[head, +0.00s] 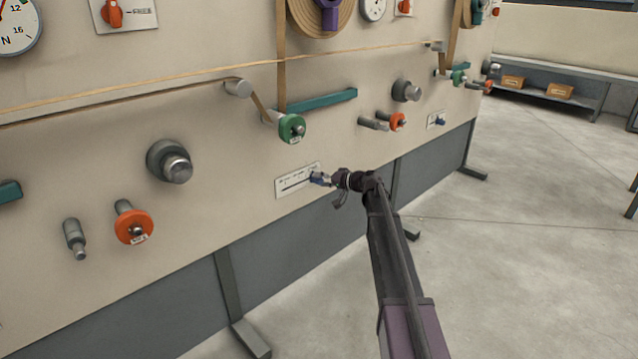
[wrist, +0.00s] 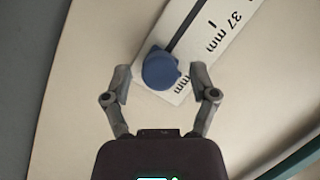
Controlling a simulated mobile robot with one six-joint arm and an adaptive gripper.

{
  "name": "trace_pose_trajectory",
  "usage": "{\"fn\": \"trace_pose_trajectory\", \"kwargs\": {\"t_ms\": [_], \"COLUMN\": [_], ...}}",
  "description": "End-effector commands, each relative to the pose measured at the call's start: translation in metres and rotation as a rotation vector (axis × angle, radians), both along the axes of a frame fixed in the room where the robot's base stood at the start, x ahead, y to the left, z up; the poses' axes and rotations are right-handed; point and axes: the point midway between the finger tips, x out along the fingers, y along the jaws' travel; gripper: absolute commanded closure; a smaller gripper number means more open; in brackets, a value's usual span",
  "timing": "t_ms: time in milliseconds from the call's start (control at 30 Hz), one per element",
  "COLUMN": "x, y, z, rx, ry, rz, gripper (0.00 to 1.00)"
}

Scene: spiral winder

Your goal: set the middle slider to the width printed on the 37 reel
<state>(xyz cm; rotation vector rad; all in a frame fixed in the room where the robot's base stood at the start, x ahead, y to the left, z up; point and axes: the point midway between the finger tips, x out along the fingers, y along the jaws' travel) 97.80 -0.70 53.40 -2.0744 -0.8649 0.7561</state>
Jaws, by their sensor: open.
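A white slider plate (head: 293,183) with a dark slot is on the panel in front of my gripper. Its blue knob (head: 317,178) is at the plate's right end. In the wrist view the plate (wrist: 222,22) shows a "37 mm" mark. The blue knob (wrist: 158,70) sits at the slot's lower end, away from that mark, near another "mm" label whose number is hidden. My gripper (wrist: 162,76) is open, one finger on each side of the knob, with gaps visible. My gripper (head: 328,181) also shows in the head view. Reel labels are too small to read.
Another slider plate (head: 437,120) with a blue knob is farther right. A green roller (head: 291,128) and teal bar (head: 320,100) are above. An orange roller (head: 134,227) and grey knob (head: 170,161) stick out at left. Floor (head: 500,255) at right is clear.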

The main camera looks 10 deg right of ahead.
Motion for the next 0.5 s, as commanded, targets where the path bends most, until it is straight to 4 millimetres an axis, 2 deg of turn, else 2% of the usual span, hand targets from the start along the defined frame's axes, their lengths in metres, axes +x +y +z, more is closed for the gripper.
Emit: {"fn": "trace_pose_trajectory", "kwargs": {"t_ms": [467, 500], "x": [0.0052, 0.0052], "y": [0.0067, 0.0066], "z": [-0.0018, -0.0018], "rx": [0.0, 0.0], "ry": [0.0, 0.0], "rz": [-0.001, -0.001], "gripper": [0.25, 0.34]}}
